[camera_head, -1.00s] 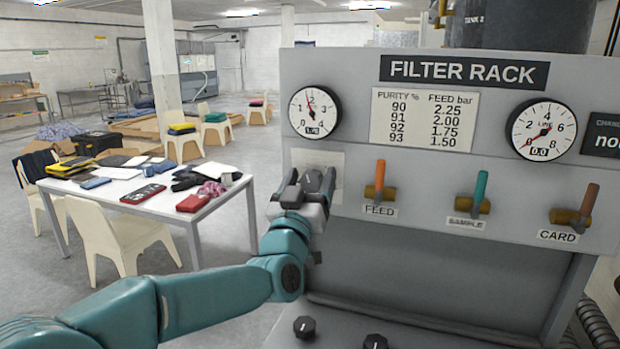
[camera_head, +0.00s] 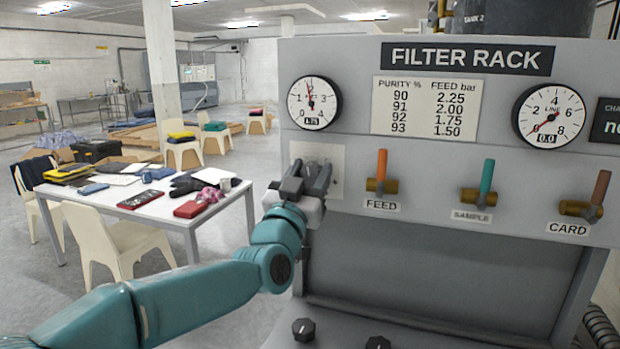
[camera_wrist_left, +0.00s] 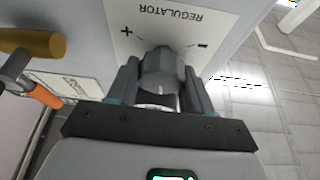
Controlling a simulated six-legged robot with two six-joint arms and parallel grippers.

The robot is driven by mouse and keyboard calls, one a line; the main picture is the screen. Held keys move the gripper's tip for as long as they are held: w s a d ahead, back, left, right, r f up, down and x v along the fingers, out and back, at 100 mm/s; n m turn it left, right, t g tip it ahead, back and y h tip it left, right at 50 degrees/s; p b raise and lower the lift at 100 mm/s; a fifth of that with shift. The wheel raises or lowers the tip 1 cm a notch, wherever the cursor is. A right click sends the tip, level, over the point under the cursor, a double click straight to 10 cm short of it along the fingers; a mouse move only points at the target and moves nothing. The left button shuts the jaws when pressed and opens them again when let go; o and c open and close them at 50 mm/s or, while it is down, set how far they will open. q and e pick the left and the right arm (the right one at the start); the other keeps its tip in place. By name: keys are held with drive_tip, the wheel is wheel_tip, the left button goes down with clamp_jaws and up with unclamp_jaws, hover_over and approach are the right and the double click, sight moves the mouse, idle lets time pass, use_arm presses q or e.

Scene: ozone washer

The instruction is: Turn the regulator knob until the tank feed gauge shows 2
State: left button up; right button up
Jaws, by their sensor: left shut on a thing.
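The grey regulator knob (camera_wrist_left: 163,72) shows in the left wrist view, on a pale plate marked REGULATOR with plus and minus signs. My left gripper (camera_wrist_left: 160,88) is shut on it, one finger on each side. In the head view my left gripper (camera_head: 307,178) is at the rack's left edge and hides most of the knob. The tank feed gauge (camera_head: 314,103) is the left dial above it. Its needle points nearly straight up, a little left, and its small readout looks like 1.75. My right gripper is not in view.
The FILTER RACK panel (camera_head: 465,58) carries a purity and feed table (camera_head: 427,107), a line gauge (camera_head: 549,115) at 0.0, and FEED (camera_head: 381,172), SAMPLE (camera_head: 485,182) and CARD (camera_head: 597,192) valve handles. A cluttered white table (camera_head: 150,210) stands at left.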

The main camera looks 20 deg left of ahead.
use_arm(q)
drive_tip(key=o, duration=1)
drive_tip(key=shift+c, duration=0.2)
drive_tip(key=shift+s, duration=0.1)
drive_tip(key=b+v, duration=0.7)
drive_tip(key=v, duration=0.9)
drive_tip(key=shift+f, duration=0.1)
drive_tip(key=shift+s, duration=0.1)
